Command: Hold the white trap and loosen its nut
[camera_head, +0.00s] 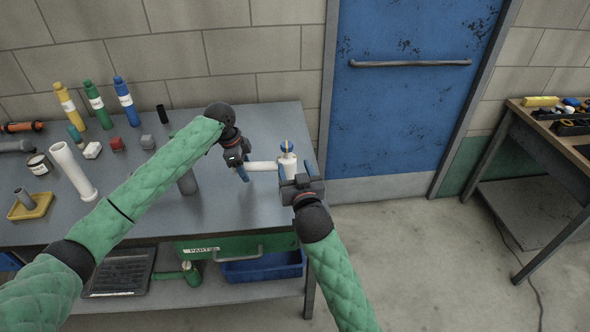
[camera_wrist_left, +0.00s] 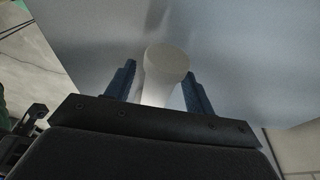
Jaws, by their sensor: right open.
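The white trap (camera_head: 265,166) is at the right end of the grey bench, with a pipe running sideways from a white body (camera_head: 288,164). A blue and yellow piece tops the body; I cannot make out the nut clearly. In the left wrist view, the white pipe end (camera_wrist_left: 167,62) sits between the blue fingers of my left gripper (camera_wrist_left: 160,85). My right gripper (camera_head: 295,168) is open, with its blue fingers on either side of the white body. Whether they touch it is unclear.
Yellow (camera_head: 68,105), green (camera_head: 97,104) and blue (camera_head: 125,101) bottles stand at the back left. A loose white pipe (camera_head: 73,172) and a yellow tray (camera_head: 31,206) lie at left. A blue bin (camera_head: 262,267) sits below. The bench's right edge is close by.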

